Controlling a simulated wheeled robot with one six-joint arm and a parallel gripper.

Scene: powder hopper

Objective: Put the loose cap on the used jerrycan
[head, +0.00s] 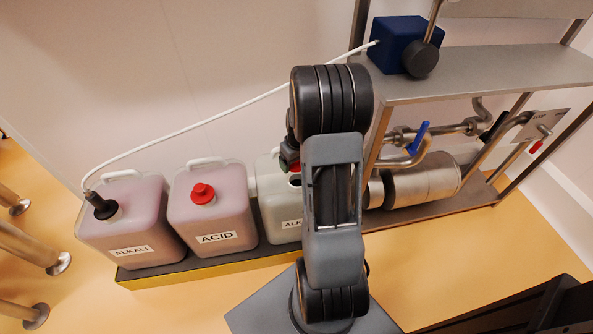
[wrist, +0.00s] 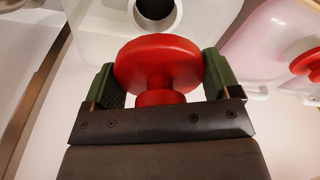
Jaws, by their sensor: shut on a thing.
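The red cap (wrist: 158,62), a round disc with a narrower stem, is held between the green fingers of my gripper (wrist: 160,72) in the wrist view. The open jerrycan is whitish and its label, starting "ALK", is partly hidden by my arm in the head view (head: 268,190). Its open neck, a dark hole with a pale rim (wrist: 154,10), shows just beyond the cap in the wrist view. The cap is apart from the neck in that picture. In the head view my gripper (head: 290,160) is mostly hidden behind my arm, close above this jerrycan.
A pink ACID jerrycan (head: 212,212) with a red cap stands to the left. Further left is a pink ALKALI jerrycan (head: 132,225) with a black fitting and white hose (head: 190,127). A metal rack (head: 480,75) with pipes stands close on the right.

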